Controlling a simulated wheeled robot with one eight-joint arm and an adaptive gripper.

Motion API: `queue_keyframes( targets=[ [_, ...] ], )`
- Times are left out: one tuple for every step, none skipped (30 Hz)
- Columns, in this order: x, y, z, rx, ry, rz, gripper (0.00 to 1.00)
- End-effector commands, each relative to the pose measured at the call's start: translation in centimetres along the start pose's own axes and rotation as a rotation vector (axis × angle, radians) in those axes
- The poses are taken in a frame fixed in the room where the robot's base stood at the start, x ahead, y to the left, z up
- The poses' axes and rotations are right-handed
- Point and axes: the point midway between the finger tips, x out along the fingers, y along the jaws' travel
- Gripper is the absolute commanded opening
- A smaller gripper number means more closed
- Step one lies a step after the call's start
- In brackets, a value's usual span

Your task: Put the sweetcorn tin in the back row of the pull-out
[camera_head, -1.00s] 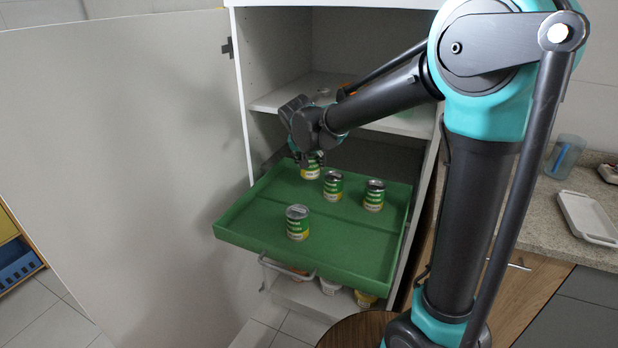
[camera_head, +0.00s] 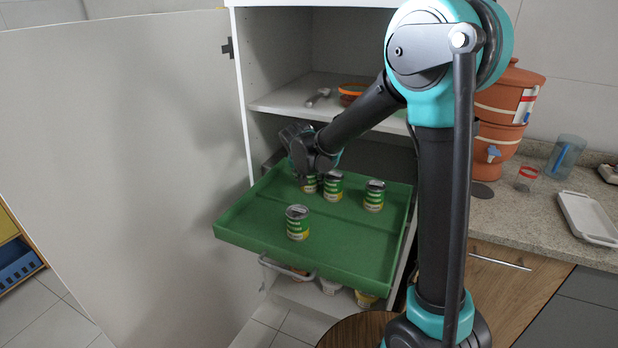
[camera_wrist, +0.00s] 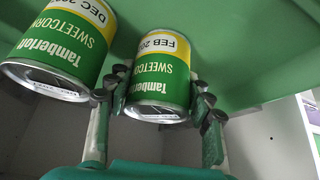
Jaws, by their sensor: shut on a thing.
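My gripper (camera_head: 311,173) is shut on a green, yellow-banded sweetcorn tin (camera_head: 310,186) over the back left part of the green pull-out tray (camera_head: 345,262). In the wrist view the held tin (camera_wrist: 162,82) reads "FEB 20.." and sits upside down between the fingers (camera_wrist: 157,100). Its top is hidden in the head view, and I cannot tell if its base touches the tray. A second sweetcorn tin (camera_wrist: 62,50), marked "DEC", stands close beside it. In the head view similar tins stand upright: one just right (camera_head: 333,186), one farther right (camera_head: 374,196), one at the front left (camera_head: 297,223).
A cabinet shelf (camera_head: 275,103) is above and behind the tray, with an orange bowl (camera_head: 352,92) on it. The open white door (camera_head: 110,160) stands at the left. More containers (camera_head: 330,287) sit below. The tray's front right is clear.

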Motion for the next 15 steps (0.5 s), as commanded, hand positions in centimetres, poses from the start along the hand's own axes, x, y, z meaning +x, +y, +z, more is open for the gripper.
queue_keyframes(
  targets=[
    [0.06,-0.01,0.03,0.000,0.000,0.000,0.13],
    [0.13,-0.01,0.06,0.000,0.000,0.000,0.13],
    [0.22,-0.02,0.12,0.000,0.000,0.000,0.13],
    [0.20,-0.02,0.11,0.000,0.000,0.000,0.55],
    [0.19,-0.01,0.10,0.000,0.000,0.000,0.59],
    [0.18,-0.01,0.10,0.000,0.000,0.000,0.60],
    [0.18,-0.01,0.10,0.000,0.000,0.000,0.60],
    [0.18,-0.01,0.10,0.000,0.000,0.000,0.60],
    [0.18,0.00,0.11,0.000,0.000,0.000,0.60],
    [0.17,0.00,0.11,0.000,0.000,0.000,0.60],
    [0.17,0.00,0.11,0.000,0.000,0.000,0.60],
    [0.17,0.00,0.10,0.000,0.000,0.000,0.60],
    [0.16,0.00,0.10,0.000,0.000,0.000,0.60],
    [0.13,0.00,0.08,0.000,0.000,0.000,0.60],
    [0.04,0.01,0.03,0.000,0.000,0.000,0.60]
  ],
)
